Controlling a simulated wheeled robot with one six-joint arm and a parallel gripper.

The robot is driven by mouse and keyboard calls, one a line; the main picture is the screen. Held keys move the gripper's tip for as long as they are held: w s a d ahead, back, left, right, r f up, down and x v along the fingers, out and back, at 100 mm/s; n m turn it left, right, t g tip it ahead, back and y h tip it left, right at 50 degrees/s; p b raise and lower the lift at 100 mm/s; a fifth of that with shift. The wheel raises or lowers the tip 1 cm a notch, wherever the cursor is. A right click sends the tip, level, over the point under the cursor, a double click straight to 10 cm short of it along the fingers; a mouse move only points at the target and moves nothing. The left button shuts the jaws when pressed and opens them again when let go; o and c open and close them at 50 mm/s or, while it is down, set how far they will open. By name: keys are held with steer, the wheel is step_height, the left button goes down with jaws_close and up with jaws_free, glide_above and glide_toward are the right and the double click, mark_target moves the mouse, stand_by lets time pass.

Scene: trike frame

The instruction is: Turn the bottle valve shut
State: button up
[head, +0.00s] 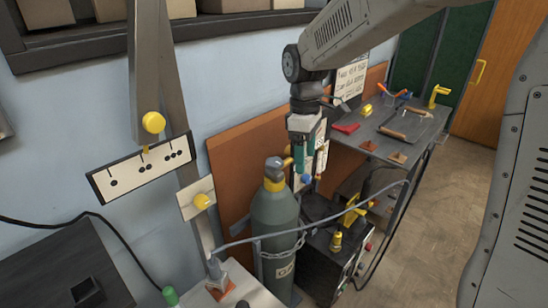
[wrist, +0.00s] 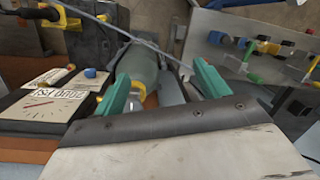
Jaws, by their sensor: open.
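The grey-green gas bottle (head: 275,225) stands upright in the head view, with a yellow collar (head: 274,184) near its top. The bottle valve (head: 274,167) sits above the collar, with a yellow part (head: 287,162) on its right side. My gripper (head: 307,168) points down just right of the valve, its teal fingers apart and nothing seen between them. In the wrist view the bottle (wrist: 140,65) lies beyond the open gripper (wrist: 162,88), nearer the left finger. The yellow collar (wrist: 135,86) shows beside that finger; the valve is not clearly seen there.
A blue knob (head: 305,178) is close below my gripper and shows in the wrist view (wrist: 90,72) beside a gauge panel (wrist: 45,107). A chain (head: 282,254) and hose (head: 310,225) cross near the bottle. A black machine (head: 325,270) and a workbench (head: 385,135) stand right.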

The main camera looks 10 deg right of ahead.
mark_target(274, 161)
steer(key=w+a+f+n, duration=0.1)
steer(key=w+n, duration=0.2)
steer(key=w+a+f+n, duration=0.1)
steer(key=w+a+n, duration=0.1)
steer(key=w, duration=0.2)
steer(key=w+a+f+n, duration=0.1)
steer(key=w+f+n, duration=0.1)
steer(key=w+n, duration=0.1)
steer(key=shift+w+a+n+t, duration=0.3)
steer(key=shift+w+t, duration=0.1)
steer(key=shift+w, duration=0.35)
steer(key=w+r+n, duration=0.2)
steer(key=n, duration=0.1)
steer(key=shift+w+a+t, duration=0.2)
steer(key=shift+t, duration=0.2)
steer(key=shift+n, duration=0.8)
steer(key=shift+f+n, duration=0.3)
steer(key=shift+f, duration=0.05)
step_height(274, 161, down, 7)
steer(key=shift+f, duration=0.1)
steer(key=shift+c, duration=0.3)
steer(key=c, duration=0.9)
